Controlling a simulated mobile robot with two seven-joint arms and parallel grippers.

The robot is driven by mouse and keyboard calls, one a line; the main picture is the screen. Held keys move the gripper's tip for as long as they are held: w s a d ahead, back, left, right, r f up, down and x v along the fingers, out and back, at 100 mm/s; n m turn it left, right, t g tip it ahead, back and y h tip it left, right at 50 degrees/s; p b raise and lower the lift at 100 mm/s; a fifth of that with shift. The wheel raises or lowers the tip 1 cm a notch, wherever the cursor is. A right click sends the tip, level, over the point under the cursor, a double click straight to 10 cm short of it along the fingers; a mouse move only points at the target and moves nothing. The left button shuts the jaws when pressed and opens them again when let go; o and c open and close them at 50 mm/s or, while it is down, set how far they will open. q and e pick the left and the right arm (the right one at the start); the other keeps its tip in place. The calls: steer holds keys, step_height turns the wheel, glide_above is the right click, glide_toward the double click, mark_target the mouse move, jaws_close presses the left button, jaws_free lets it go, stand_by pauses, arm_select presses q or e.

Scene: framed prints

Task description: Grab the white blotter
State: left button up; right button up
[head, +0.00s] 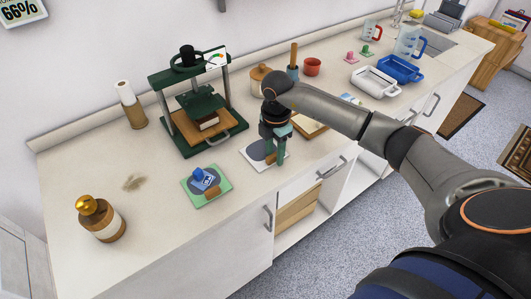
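My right gripper (274,162) points down over a white pad (253,155) with a dark round patch, near the counter's front edge. Its fingers cover part of the pad, and a small brown piece shows beside them. I cannot tell whether they are apart or closed on something. I cannot clearly make out a white blotter; it may be hidden behind the fingers. A similar green pad (221,199) to the left carries a blue blotter-like piece (201,176). My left gripper is not in view.
A green press (163,90) holding a wooden board stands behind the pads. A brown bottle with a gold top (101,220) stands at the left. A white tray (373,82) and a blue tray (401,70) lie to the right.

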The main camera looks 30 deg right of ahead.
jaws_close()
steer(key=shift+r, duration=0.1)
stand_by(0.4)
